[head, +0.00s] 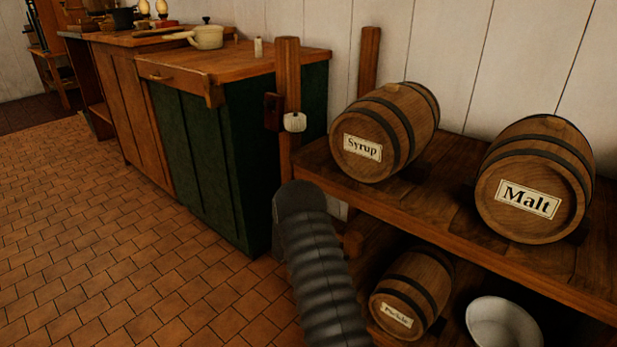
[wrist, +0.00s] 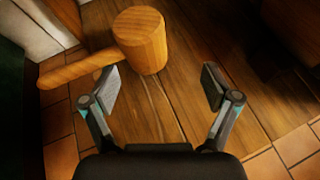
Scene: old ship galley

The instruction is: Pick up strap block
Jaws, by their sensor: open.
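No thing is plainly recognisable as the strap block. A small dark wooden block (head: 273,111) on the side of a wooden post in the head view may be it, but I cannot tell. My gripper (wrist: 160,88) is open and empty in the wrist view, its two fingers apart over wooden planks. A wooden mallet (wrist: 141,40) with a round head lies just beyond the fingertips, its handle running left behind the left finger. The fingers are hidden in the head view, where a dark ribbed part of my arm shows.
A wooden shelf (head: 465,217) holds a Syrup barrel (head: 385,132) and a Malt barrel (head: 535,180). A smaller barrel (head: 412,290) and a white bowl (head: 503,325) sit below. A green cabinet (head: 235,160) stands left of the post. The tiled floor (head: 90,230) is clear at left.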

